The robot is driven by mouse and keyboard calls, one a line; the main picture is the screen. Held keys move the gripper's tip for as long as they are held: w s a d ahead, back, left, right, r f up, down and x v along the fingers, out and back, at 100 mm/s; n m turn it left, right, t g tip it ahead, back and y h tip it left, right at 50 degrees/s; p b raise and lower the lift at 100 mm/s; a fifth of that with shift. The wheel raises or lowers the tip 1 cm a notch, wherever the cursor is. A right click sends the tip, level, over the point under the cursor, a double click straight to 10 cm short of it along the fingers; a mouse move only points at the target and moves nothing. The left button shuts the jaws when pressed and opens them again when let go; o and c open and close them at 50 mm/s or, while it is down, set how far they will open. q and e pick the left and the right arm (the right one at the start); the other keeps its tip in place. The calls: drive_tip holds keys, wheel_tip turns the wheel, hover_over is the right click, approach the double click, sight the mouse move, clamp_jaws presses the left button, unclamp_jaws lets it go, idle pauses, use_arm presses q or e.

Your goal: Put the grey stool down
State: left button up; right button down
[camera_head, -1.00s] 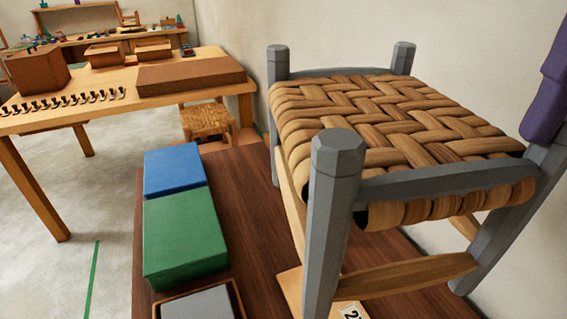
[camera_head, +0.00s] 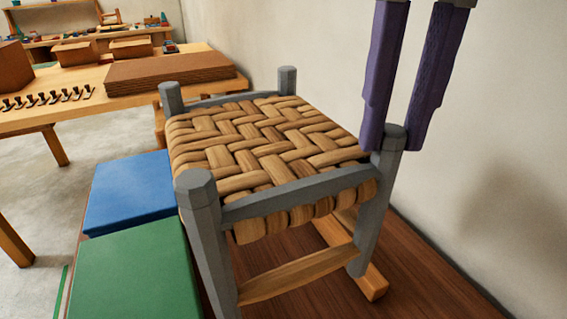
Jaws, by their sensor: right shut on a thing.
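The grey stool (camera_head: 365,215) has grey posts and rails and a seat woven from brown bark strips (camera_head: 265,145). It is upright over a dark brown wooden surface (camera_head: 425,260). My right gripper (camera_head: 395,140) comes down from the top right, its two purple fingers shut on the top of the stool's right-hand post. The near left leg runs out of the bottom of the picture, so its foot is hidden. The right leg's foot is close to a pale wooden piece (camera_head: 375,285); I cannot tell whether they touch. My left gripper is not in view.
A blue box (camera_head: 130,190) and a green box (camera_head: 135,270) lie left of the stool. A wooden table (camera_head: 110,107) with cardboard pieces (camera_head: 170,70) and small hooks stands behind. A pale wall (camera_head: 490,110) closes the right side. Dark surface shows free at the lower right.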

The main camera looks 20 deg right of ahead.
sight(369, 229)
wheel_tip(369, 229, down, 9)
drive_tip(key=shift+b, duration=0.95)
wheel_tip(369, 229, down, 5)
drive_tip(key=shift+b, duration=0.5)
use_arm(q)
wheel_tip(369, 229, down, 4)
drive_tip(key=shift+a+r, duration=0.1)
use_arm(e)
drive_tip(key=shift+f, duration=0.3)
drive_tip(key=c, duration=0.7)
unclamp_jaws()
